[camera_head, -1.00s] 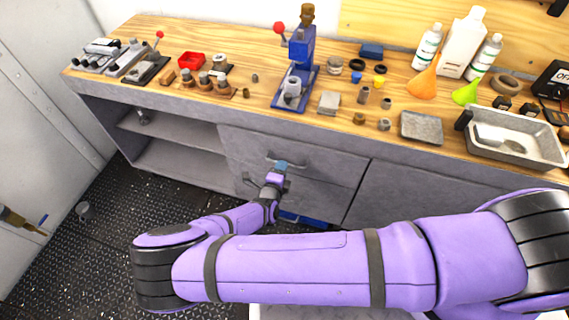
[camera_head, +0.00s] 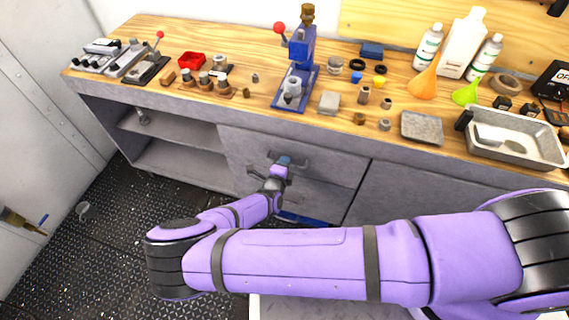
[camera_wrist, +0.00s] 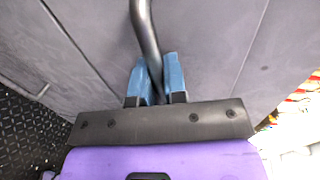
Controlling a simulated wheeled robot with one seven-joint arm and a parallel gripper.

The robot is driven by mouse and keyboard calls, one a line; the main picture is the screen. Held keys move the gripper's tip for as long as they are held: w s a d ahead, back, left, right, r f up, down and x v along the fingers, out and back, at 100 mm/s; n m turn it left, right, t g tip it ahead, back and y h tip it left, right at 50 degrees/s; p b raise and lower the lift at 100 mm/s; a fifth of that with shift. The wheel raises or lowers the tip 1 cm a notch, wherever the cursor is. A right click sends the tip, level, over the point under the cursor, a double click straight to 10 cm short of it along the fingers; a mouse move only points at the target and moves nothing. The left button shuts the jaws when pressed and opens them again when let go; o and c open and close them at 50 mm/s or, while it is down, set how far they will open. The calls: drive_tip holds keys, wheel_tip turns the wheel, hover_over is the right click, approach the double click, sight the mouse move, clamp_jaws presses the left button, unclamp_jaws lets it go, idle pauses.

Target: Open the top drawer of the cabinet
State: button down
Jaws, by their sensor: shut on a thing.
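The grey cabinet (camera_head: 345,167) stands under the wooden worktop. Its top drawer (camera_head: 325,162) is at the upper middle of the front and looks flush with it. My gripper (camera_head: 284,161) is at this drawer's handle, and my wrist partly hides the handle there. In the wrist view the dark bar handle (camera_wrist: 143,25) runs down between the two blue fingers of my gripper (camera_wrist: 155,82). The fingers are shut on it. A lower drawer lies below, partly hidden by my arm.
The worktop (camera_head: 240,118) carries a blue press (camera_head: 297,70), bottles, funnels, a metal tray (camera_head: 515,140) and small parts. Open shelves (camera_head: 170,140) are left of the drawers. A dark riveted floor (camera_head: 100,230) lies free at the left.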

drive_tip(key=shift+s, duration=0.1)
drive_tip(key=f+v, duration=0.3)
drive_tip(key=v, duration=1.1)
drive_tip(key=s+f+v, duration=0.1)
drive_tip(key=f+v, duration=0.2)
drive_tip(key=v, duration=1.1)
drive_tip(key=shift+s+a, duration=0.25)
drive_tip(key=shift+s, duration=0.1)
drive_tip(key=c, duration=1.2)
unclamp_jaws()
drive_tip(key=v, duration=1)
drive_tip(key=shift+s+a+r, duration=0.1)
drive_tip(key=shift+s, duration=0.3)
